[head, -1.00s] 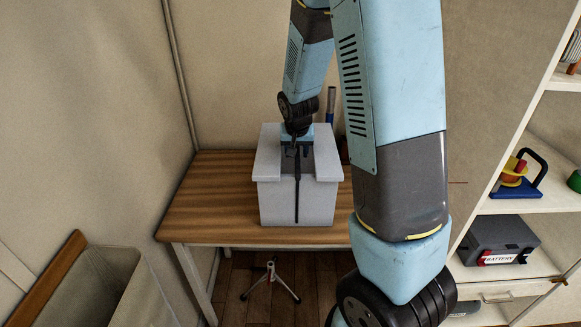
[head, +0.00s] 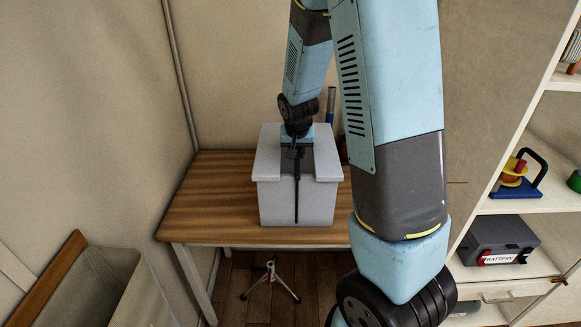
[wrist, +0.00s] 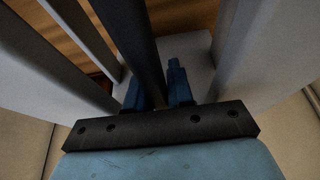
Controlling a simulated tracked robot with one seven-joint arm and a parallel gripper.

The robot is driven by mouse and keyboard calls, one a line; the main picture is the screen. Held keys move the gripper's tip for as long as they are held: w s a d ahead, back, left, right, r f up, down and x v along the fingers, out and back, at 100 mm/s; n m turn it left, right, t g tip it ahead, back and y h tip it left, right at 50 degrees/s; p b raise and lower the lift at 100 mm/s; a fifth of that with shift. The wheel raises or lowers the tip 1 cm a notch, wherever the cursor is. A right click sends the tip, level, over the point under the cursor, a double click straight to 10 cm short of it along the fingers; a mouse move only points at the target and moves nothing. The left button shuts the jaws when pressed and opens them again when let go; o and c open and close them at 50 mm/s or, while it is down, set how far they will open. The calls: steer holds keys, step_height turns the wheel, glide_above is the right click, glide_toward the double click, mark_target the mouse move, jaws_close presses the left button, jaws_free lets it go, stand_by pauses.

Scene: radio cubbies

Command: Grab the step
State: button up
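The step (head: 275,203) is a light grey, box-like block standing upright on the wooden table, with a gap in the middle of its top. A thin dark upright bar (head: 297,190) runs down the middle of its front; I cannot tell if it is part of the step. My gripper (head: 296,152) points down into the top gap. In the wrist view, my gripper's two blue fingers (wrist: 154,76) stand on either side of the dark bar (wrist: 130,40), between grey walls of the step (wrist: 50,60). I cannot tell whether they press on it.
The wooden table (head: 205,195) has free room left of the step. A dark cylinder with a blue part (head: 331,105) stands behind. A small tripod (head: 271,280) is on the floor. A shelf at right holds a battery (head: 500,248). A fabric bin (head: 100,285) stands front left.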

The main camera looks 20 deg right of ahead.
jaws_close()
stand_by(0.9)
